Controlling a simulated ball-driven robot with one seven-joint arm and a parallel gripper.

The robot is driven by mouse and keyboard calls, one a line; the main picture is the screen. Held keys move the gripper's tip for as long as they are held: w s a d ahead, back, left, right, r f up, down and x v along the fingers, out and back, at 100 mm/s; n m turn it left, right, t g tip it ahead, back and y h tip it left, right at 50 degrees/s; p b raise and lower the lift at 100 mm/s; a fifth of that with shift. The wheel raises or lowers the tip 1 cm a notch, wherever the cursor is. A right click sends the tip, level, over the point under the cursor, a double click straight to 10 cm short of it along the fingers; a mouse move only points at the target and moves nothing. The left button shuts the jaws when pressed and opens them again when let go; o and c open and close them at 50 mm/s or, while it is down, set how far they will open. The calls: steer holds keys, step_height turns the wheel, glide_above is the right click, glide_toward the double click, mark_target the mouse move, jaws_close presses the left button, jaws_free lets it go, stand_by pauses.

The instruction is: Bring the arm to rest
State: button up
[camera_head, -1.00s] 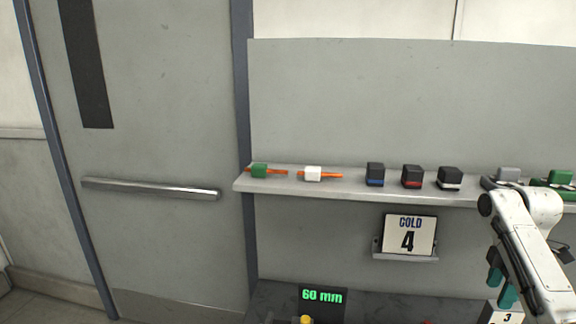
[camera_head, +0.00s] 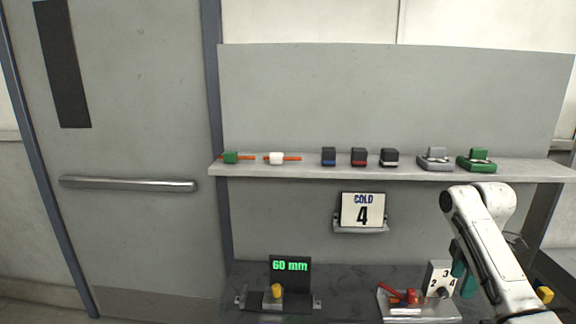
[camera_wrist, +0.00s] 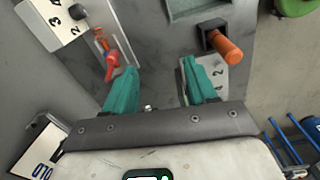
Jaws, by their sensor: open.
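My arm (camera_head: 492,240) is white and reaches in from the lower right of the head view, bent in front of the station. My gripper (camera_wrist: 160,82) has two teal fingers, spread apart with nothing between them in the wrist view. Its fingers (camera_head: 461,272) show partly behind the arm in the head view, beside a white numbered dial plate (camera_head: 440,278). In the wrist view the fingers lie over the grey bench, between a red lever (camera_wrist: 112,64) and an orange handle (camera_wrist: 226,46). I cannot tell how high above the bench they are.
A shelf (camera_head: 310,170) holds several small dark blocks, orange-stemmed pieces and a grey and a green holder. Below are a "COLD 4" card (camera_head: 362,210), a "60 mm" display (camera_head: 290,266) and a yellow knob (camera_head: 277,290). A door (camera_head: 130,130) stands left. Blue rails (camera_wrist: 295,140) show in the wrist view.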

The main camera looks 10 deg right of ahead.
steer(key=s+a+f+m+t, duration=0.1)
steer(key=s+a+f+m, duration=0.15)
steer(key=a+f, duration=0.4)
steer(key=s+a+f+m+t+y, duration=0.1)
steer(key=s+a+f+m, duration=0.2)
steer(key=a, duration=0.6)
steer(key=s+a+f+m+t, duration=0.1)
steer(key=s+a+f+m, duration=0.15)
steer(key=a+f, duration=0.45)
steer(key=s+a+r+m+t+h, duration=0.1)
steer(key=s+a+m, duration=0.15)
steer(key=s, duration=0.55)
steer(key=s+a+r+m+t, duration=0.1)
steer(key=s+m, duration=0.2)
steer(key=s, duration=0.6)
steer(key=s+f+g+b, duration=0.2)
steer(key=s+f+b, duration=0.3)
steer(key=f, duration=0.2)
steer(key=s+d+f+g+b, duration=0.1)
steer(key=s+f+g+b, duration=0.1)
steer(key=s+f+b, duration=0.3)
step_height(320, 180, down, 4)
steer(key=shift+s+d+r, duration=0.2)
steer(key=shift+s+r, duration=0.05)
steer(key=shift+s, duration=0.05)
steer(key=shift+o, duration=0.3)
